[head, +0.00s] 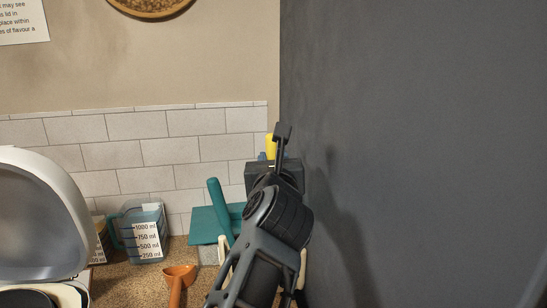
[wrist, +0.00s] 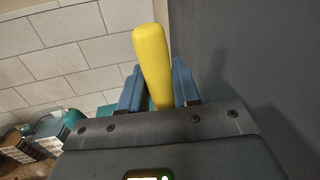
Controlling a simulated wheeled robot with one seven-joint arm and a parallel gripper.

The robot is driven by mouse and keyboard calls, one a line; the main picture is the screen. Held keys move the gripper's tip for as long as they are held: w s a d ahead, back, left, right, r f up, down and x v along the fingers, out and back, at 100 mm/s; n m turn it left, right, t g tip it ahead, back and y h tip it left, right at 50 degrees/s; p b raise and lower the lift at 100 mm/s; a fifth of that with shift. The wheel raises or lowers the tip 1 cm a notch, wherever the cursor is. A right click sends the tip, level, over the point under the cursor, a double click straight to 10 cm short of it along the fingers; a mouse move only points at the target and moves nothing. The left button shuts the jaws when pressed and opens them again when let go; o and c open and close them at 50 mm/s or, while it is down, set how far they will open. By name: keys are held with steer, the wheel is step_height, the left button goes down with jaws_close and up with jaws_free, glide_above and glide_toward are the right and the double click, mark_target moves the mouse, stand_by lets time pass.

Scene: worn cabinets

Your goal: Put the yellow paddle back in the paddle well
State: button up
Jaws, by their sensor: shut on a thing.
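The yellow paddle (wrist: 152,62) shows as a smooth, rounded yellow bar between the two blue fingers of my gripper (wrist: 158,85). The fingers are shut on it, and it sticks out past their tips, leaning slightly left in the wrist view. In the head view a small part of the yellow paddle (head: 271,146) shows above the dark body of my gripper (head: 266,157), close to the dark wall. The rest of the paddle is hidden by my gripper and arm. I cannot make out the paddle well for certain in either view.
A teal flat-topped thing with an upright teal handle (head: 215,205) stands left of my arm. A measuring jug (head: 142,230), an orange scoop (head: 178,280) and a white appliance with its lid raised (head: 50,215) are further left. The dark wall (head: 420,150) is close on the right.

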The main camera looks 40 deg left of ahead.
steer(key=shift+f+b, duration=3.15)
steer(key=shift+f, duration=2.8)
steer(key=o, duration=1.4)
steer(key=p+v, duration=0.2)
steer(key=r+p+v, duration=0.1)
steer(key=p+v, duration=0.1)
steer(key=v, duration=0.1)
steer(key=r+p+v, duration=0.1)
steer(key=p+v, duration=0.2)
